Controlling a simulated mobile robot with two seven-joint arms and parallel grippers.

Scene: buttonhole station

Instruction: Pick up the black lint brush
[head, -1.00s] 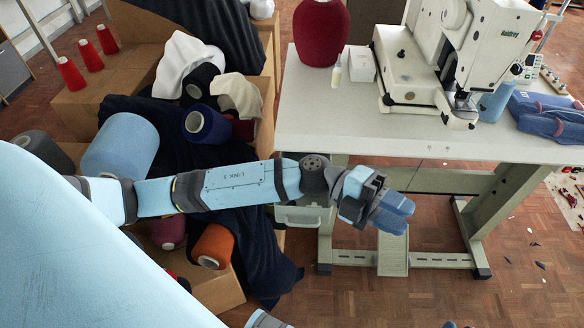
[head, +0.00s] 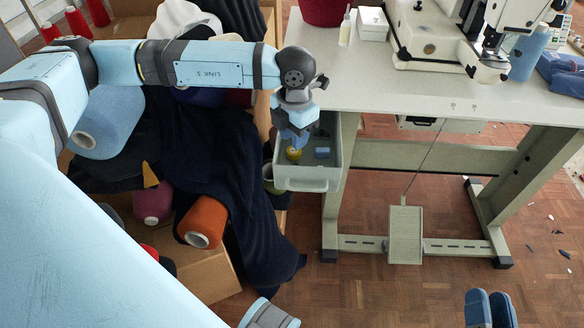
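I cannot make out a black lint brush in the head view. An open grey drawer (head: 309,183) hangs under the left end of the sewing table. It holds a small yellow item (head: 294,153) and a small blue item (head: 322,152). My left gripper (head: 296,142) points down over the back of the drawer and hides part of its inside. Whether its fingers are apart or hold anything is not clear. My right gripper (head: 490,308) shows at the bottom right edge, over the floor, with two blue fingers side by side and nothing visible between them.
The table (head: 400,98) carries a sewing machine (head: 440,40), a white box (head: 373,22) and a small bottle (head: 345,28). Dark cloth (head: 215,170), cardboard boxes and yarn cones, including an orange one (head: 203,222), crowd the left. A pedal (head: 405,235) stands below the table.

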